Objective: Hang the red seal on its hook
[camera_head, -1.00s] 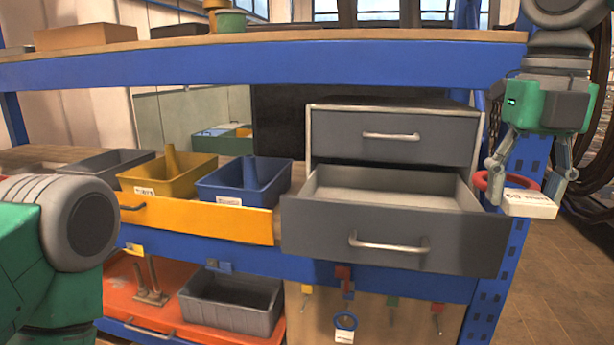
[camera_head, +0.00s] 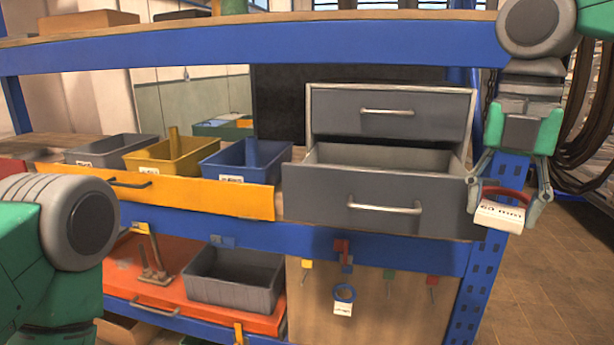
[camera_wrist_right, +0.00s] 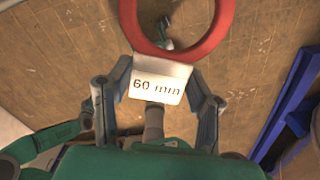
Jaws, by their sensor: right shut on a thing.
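The red seal (camera_head: 507,191) is a red ring with a white label, and my right gripper (camera_head: 506,208) is shut on it at the right, in front of the blue rack post. In the right wrist view the red ring (camera_wrist_right: 222,28) stands out beyond the fingers, and its label (camera_wrist_right: 158,82) reads "60 mm". A hook with a red tag (camera_head: 432,281) is on the board under the shelf, left of and below the gripper; it looks empty. A blue seal (camera_head: 344,292) hangs from the blue-tagged hook. My left arm is at the left edge; its gripper is out of view.
Yellow (camera_head: 307,265) and green (camera_head: 389,275) tagged hooks share the board (camera_head: 375,318). The open grey drawer (camera_head: 355,205) juts out above it. An open yellow drawer (camera_head: 220,198) and an orange drawer (camera_head: 185,312) are left. Floor at right is clear.

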